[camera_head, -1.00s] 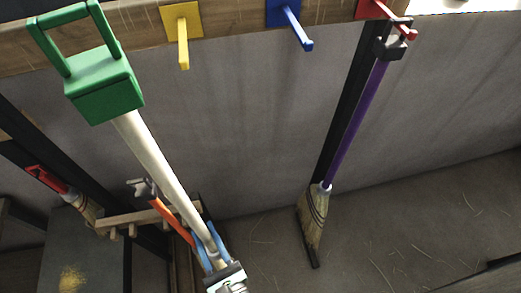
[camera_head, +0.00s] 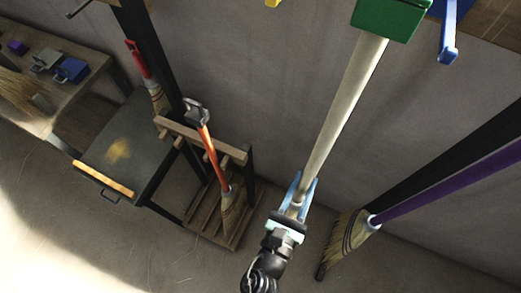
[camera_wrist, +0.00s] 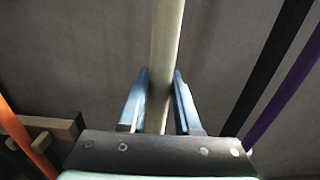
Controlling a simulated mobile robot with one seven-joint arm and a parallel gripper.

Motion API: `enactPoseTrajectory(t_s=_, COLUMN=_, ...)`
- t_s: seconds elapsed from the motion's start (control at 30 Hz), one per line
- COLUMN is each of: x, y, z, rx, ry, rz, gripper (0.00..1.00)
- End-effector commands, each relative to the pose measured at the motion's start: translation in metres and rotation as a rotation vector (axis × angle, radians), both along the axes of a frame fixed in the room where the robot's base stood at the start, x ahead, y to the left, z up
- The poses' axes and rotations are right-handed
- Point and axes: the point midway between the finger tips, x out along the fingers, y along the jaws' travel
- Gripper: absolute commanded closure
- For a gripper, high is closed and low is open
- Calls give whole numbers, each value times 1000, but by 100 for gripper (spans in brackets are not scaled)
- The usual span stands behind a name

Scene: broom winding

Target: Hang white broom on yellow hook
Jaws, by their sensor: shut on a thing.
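The white broom's pole (camera_head: 343,108) runs up from my gripper to a green block-shaped top (camera_head: 391,15), cut off by the upper edge of the head view. My gripper (camera_head: 300,190) is shut on the pole near its lower visible end. In the wrist view the pole (camera_wrist: 166,50) stands between the two blue fingers (camera_wrist: 158,100). The yellow hook (camera_head: 273,3) shows only as a small tip at the top edge, left of the green top. The blue hook (camera_head: 449,40) hangs right of the green top.
A purple-handled broom (camera_head: 440,185) leans at the right, its bristles (camera_head: 347,240) near my gripper. A wooden rack (camera_head: 205,185) with an orange-handled broom (camera_head: 212,155) stands left. A dark table (camera_head: 125,150) and a workbench (camera_head: 45,70) are farther left.

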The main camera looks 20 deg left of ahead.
Motion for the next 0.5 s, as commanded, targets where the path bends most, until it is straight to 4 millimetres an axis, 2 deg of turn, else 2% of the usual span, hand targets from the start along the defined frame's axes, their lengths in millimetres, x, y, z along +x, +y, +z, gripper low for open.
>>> enactPoseTrajectory(t_s=0.5, x=14, y=2, z=-76, rx=3, ry=-10, rz=-87, gripper=100)
